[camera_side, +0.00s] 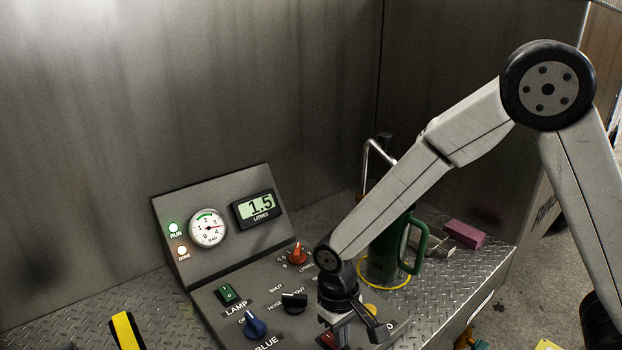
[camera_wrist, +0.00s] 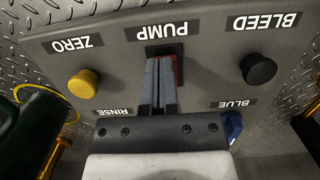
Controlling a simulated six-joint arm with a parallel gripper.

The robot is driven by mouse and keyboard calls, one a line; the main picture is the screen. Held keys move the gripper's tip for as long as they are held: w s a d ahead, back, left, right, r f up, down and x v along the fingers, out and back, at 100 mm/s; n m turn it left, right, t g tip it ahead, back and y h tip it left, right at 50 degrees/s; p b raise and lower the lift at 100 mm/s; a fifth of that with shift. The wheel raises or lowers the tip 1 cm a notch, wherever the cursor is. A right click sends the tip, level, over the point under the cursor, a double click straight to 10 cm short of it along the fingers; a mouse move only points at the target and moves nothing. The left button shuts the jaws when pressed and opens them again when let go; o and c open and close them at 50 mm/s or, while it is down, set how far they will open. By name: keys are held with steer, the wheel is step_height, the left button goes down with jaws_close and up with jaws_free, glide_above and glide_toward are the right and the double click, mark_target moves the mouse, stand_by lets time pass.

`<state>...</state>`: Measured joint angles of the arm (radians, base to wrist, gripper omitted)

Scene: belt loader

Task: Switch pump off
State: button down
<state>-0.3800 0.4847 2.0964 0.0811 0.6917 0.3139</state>
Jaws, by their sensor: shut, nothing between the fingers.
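The pump switch sits under the PUMP label on the sloped grey panel. In the wrist view its red rocker (camera_wrist: 176,68) and dark frame (camera_wrist: 166,48) show just beyond my fingertips, and my fingers cover much of it. My gripper (camera_wrist: 163,62) is shut with nothing between its fingers, its tips over or against the switch; contact is unclear. In the side view my gripper (camera_side: 342,328) points down at the panel's front, with a bit of the red switch (camera_side: 327,340) beside it. Which way the rocker is tipped cannot be told.
A yellow ZERO button (camera_wrist: 84,84) and a black BLEED knob (camera_wrist: 258,70) flank the switch. A green LAMP switch (camera_side: 228,294), blue knob (camera_side: 254,324), black hose knob (camera_side: 294,302) and orange knob (camera_side: 298,253) are nearby. The display (camera_side: 254,208) reads 1.5; a green jug (camera_side: 412,240) stands behind.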

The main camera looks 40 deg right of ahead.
steer(key=shift+f, duration=0.1)
steer(key=shift+s+f, duration=0.15)
steer(key=shift+f, duration=0.05)
steer(key=shift+w, duration=0.2)
steer(key=shift+w+r, duration=0.35)
steer(key=shift+w, duration=0.2)
steer(key=shift+r, duration=0.15)
stand_by(0.3)
step_height(320, 180, up, 14)
steer(key=s, duration=0.2)
stand_by(0.6)
steer(key=shift+d+f, duration=0.1)
steer(key=shift+f, duration=0.15)
